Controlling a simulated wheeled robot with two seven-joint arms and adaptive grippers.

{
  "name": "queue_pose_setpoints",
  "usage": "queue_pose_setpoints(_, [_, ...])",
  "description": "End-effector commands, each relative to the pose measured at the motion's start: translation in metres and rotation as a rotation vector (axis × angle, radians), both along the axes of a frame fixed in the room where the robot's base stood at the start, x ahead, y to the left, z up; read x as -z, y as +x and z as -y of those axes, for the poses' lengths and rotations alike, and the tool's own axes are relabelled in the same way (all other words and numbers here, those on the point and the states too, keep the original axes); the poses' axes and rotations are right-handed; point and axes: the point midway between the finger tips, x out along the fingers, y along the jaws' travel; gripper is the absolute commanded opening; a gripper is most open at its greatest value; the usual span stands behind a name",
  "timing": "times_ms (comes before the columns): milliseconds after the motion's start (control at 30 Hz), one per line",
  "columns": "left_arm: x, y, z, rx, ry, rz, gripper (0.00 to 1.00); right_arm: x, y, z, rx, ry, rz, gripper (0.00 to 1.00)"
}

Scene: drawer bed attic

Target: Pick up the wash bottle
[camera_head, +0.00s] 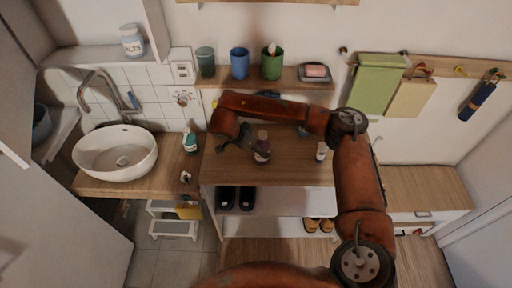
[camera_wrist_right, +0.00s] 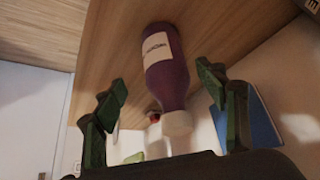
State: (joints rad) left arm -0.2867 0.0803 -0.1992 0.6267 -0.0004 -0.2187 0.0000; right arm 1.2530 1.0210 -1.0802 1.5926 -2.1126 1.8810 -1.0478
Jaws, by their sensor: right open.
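A dark purple bottle (camera_head: 262,146) with a white label, which I take to be the wash bottle, stands on the wooden bench top below the shelf. In the right wrist view the bottle (camera_wrist_right: 166,70) appears upside down, with its pale cap towards the gripper's palm. My right gripper (camera_head: 245,146) is just left of the bottle in the head view. In the right wrist view its two fingers (camera_wrist_right: 163,82) are spread, one on each side of the bottle, with gaps visible. My left gripper is not in view.
A teal bottle (camera_head: 190,142) stands by the white sink (camera_head: 94,158). A small white bottle (camera_head: 321,151) stands right of the purple one. A wall shelf (camera_head: 300,84) holding cups (camera_head: 240,63) runs above the bench top (camera_head: 225,172). Dark shoes (camera_head: 236,198) lie below.

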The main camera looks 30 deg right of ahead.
Motion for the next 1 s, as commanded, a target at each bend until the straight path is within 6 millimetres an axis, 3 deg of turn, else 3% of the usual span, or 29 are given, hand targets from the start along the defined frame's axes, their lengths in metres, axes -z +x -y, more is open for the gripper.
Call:
queue_pose_setpoints(100, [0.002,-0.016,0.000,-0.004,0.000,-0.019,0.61,0.001,0.005,0.005,-0.013,-0.032,0.005,0.66])
queue_pose_setpoints(300, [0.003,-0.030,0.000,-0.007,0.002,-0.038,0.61,0.017,0.012,0.007,-0.025,-0.029,0.005,0.66])
queue_pose_setpoints(700, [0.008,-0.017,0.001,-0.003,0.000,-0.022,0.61,0.059,0.019,0.030,-0.024,-0.025,0.005,0.66])
queue_pose_setpoints(933, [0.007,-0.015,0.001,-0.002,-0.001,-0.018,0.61,0.060,0.019,0.033,-0.023,-0.024,0.007,0.66])
queue_pose_setpoints(1000, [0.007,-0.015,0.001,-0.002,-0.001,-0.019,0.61,0.060,0.019,0.033,-0.023,-0.024,0.006,0.61])
